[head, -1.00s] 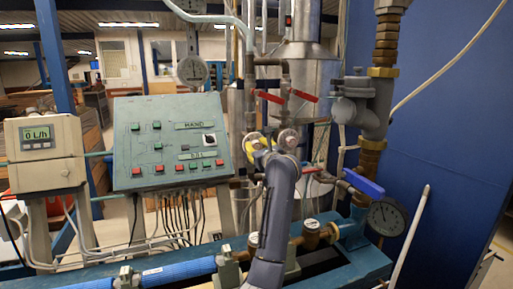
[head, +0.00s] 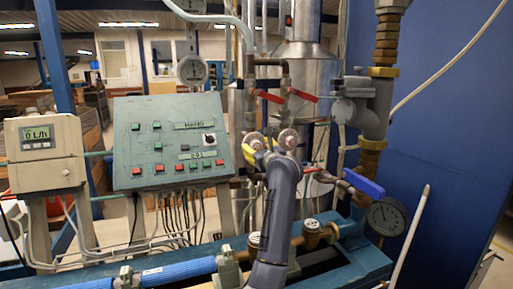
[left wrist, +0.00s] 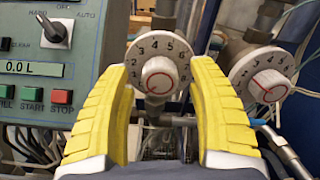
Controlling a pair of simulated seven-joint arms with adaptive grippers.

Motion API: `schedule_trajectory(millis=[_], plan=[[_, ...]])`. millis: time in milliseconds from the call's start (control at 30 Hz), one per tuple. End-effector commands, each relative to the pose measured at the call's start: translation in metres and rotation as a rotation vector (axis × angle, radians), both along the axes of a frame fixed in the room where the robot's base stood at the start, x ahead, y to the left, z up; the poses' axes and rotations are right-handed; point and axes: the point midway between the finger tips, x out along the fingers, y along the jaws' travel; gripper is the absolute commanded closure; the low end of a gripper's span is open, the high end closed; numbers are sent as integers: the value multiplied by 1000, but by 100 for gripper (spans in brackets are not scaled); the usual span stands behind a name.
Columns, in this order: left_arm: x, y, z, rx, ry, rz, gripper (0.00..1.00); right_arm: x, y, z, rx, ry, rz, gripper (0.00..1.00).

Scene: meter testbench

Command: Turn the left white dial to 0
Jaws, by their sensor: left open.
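The left white dial (left wrist: 140,53) faces me in the left wrist view. It has printed numbers around its upper rim and a white centre knob with a red mark low on its face. In the head view the left dial (head: 256,139) shows just above my gripper. My left gripper (left wrist: 160,72) is open, its yellow fingers on either side of the knob with a gap on both sides. In the head view the left gripper (head: 258,151) is small and partly hidden by my arm. My right gripper is not in view.
A second white dial (left wrist: 283,62) is close on the right, near the right finger. A green control panel (head: 170,145) stands to the left. Red-handled valves (head: 269,96) are above and a blue lever (head: 362,182) is to the right.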

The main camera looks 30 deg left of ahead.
Motion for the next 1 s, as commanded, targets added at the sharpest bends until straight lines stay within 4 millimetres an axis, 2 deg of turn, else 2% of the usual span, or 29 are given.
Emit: schedule_trajectory(millis=[400,600,1000], plan=[[-43,-56,-1,-3,-1,-2,41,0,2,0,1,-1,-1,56],[-59,-76,-1,-2,-1,-1,41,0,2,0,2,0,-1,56],[-69,-87,0,-3,-2,0,41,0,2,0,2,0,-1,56]])
